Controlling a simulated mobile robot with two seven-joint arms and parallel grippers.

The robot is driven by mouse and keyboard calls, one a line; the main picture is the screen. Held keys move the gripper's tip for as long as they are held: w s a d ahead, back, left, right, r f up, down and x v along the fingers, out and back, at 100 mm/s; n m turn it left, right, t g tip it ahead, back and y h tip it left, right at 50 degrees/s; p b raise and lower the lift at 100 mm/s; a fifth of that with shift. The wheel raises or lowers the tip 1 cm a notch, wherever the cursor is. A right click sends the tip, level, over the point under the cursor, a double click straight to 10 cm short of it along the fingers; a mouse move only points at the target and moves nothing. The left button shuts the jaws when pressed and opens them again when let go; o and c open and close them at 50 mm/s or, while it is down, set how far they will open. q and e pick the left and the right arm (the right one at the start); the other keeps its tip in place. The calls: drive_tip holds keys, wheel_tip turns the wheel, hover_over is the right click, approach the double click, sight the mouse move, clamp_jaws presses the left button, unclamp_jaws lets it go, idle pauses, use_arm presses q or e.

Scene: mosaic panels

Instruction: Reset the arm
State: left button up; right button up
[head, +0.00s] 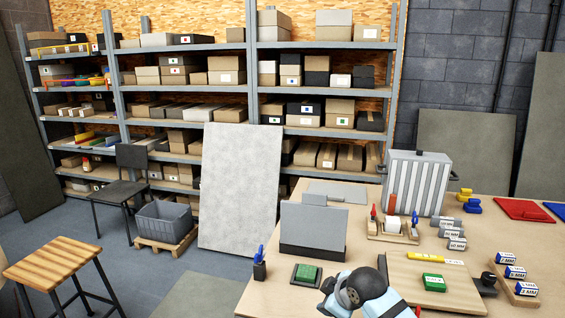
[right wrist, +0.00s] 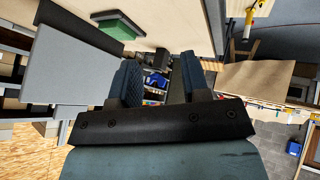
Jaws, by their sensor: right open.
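My right gripper (right wrist: 158,66) shows in the right wrist view with its two dark fingers spread apart and nothing held between them. A blue item (right wrist: 157,83) shows in the gap, looking farther off than the fingers. In the head view a light blue and black part of my arm (head: 362,290) is over the front of the wooden table (head: 262,296). The fingers cannot be made out there. My left gripper is in neither view.
Near the arm are a green pad in a dark tray (head: 306,273), a grey upright panel (head: 313,228), a wooden board (head: 450,282) with a green block (head: 434,282), and a ribbed metal case (head: 414,183). A stool (head: 62,262) and shelves stand left and behind.

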drive_tip(key=s+d+f+m+g, duration=0.1)
drive_tip(key=s+d+f+m, duration=0.2)
drive_tip(key=s, duration=0.6)
drive_tip(key=s+d+f+m, duration=0.2)
drive_tip(key=s+f, duration=0.2)
drive_tip(key=s, duration=0.4)
drive_tip(key=s+d+m+g+h, duration=0.1)
drive_tip(key=s+d+m+h, duration=0.3)
drive_tip(key=s, duration=0.7)
drive_tip(key=s+d+m+g+y, duration=0.1)
drive_tip(key=s+d, duration=0.5)
drive_tip(key=s, duration=0.4)
drive_tip(key=w+a+f+t+y+p, duration=0.1)
drive_tip(key=w+a+f+t, duration=0.2)
drive_tip(key=f, duration=0.2)
drive_tip(key=w+a+f+t+y+p, duration=0.1)
drive_tip(key=w+a+f+t, duration=0.2)
drive_tip(key=f, duration=0.3)
drive_tip(key=shift+a+n+t+y, duration=0.3)
drive_tip(key=shift+a+t, duration=0.15)
drive_tip(key=shift+t, duration=0.15)
